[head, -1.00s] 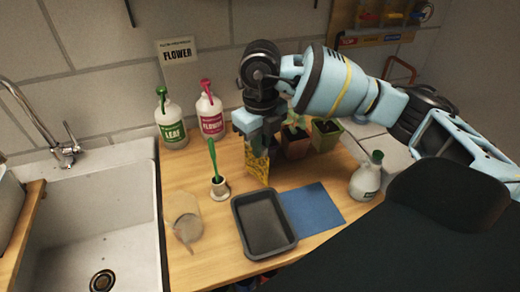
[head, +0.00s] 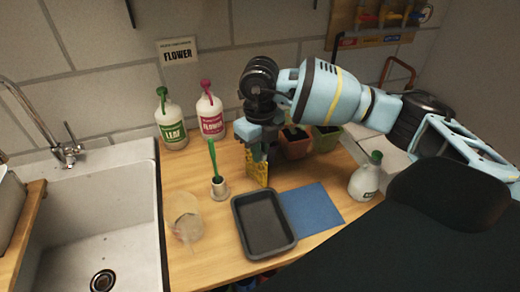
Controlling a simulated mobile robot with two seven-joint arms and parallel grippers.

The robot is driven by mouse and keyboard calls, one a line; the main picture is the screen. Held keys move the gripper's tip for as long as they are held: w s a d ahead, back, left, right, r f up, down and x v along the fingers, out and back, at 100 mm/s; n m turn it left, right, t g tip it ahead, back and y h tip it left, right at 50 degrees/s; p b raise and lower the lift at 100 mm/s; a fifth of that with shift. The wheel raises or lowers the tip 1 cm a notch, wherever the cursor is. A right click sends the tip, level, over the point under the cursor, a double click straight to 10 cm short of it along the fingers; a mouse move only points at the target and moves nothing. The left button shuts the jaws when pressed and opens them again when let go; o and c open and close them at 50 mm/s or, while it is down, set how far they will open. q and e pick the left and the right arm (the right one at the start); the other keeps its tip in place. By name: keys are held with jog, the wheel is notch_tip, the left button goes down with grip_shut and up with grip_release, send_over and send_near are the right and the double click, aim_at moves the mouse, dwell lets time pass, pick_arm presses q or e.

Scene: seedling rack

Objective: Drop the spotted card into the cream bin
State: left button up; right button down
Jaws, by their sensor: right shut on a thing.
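My right gripper (head: 259,154) points down over the back of the wooden counter and is shut on the yellow spotted card (head: 257,174). The card hangs upright below the fingers, behind the dark tray; I cannot tell whether its lower edge touches the counter. No bin that is clearly cream shows in the head view. A pale, see-through-looking round container (head: 184,220) stands at the counter's left front, but I cannot tell whether it is the bin. My left gripper is not in view.
A dark tray (head: 236,222) and a blue mat (head: 315,208) lie in front of the card. A small pot with a green-handled tool (head: 219,188) stands left. Spray bottles (head: 170,122) and plant pots (head: 326,138) stand behind. A sink (head: 90,230) is at left.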

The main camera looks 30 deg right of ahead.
jog(key=shift+f, duration=0.15)
jog(key=c, duration=1.5)
grip_release()
notch_tip(320, 180, up, 12)
jog(key=shift+r, duration=0.2)
jog(key=shift+a+f, duration=0.1)
